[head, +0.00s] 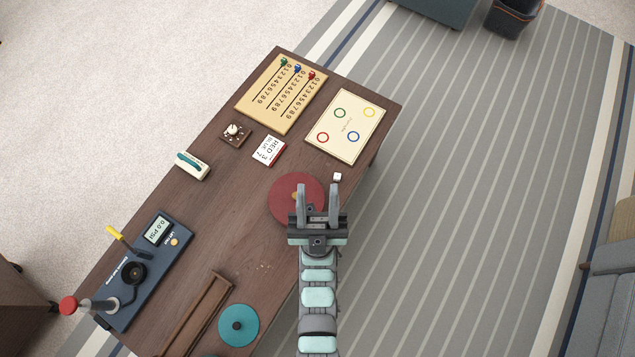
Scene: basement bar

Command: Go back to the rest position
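My gripper (318,198) is at the front end of my arm, which reaches up from the bottom of the head view. Its two fingers stand apart and nothing shows between them. It is over the right edge of the dark wooden table (225,200) and covers part of a red disc (285,190) on it. I cannot tell how high the gripper is above the table.
A small white cube (337,177) is close by the right fingertip. Beyond are a board with coloured rings (345,125), a numbered slider board (280,90) and a red-and-white card (268,150). A blue device (135,275) and teal disc (239,325) are nearer. Striped rug (450,200) lies right.

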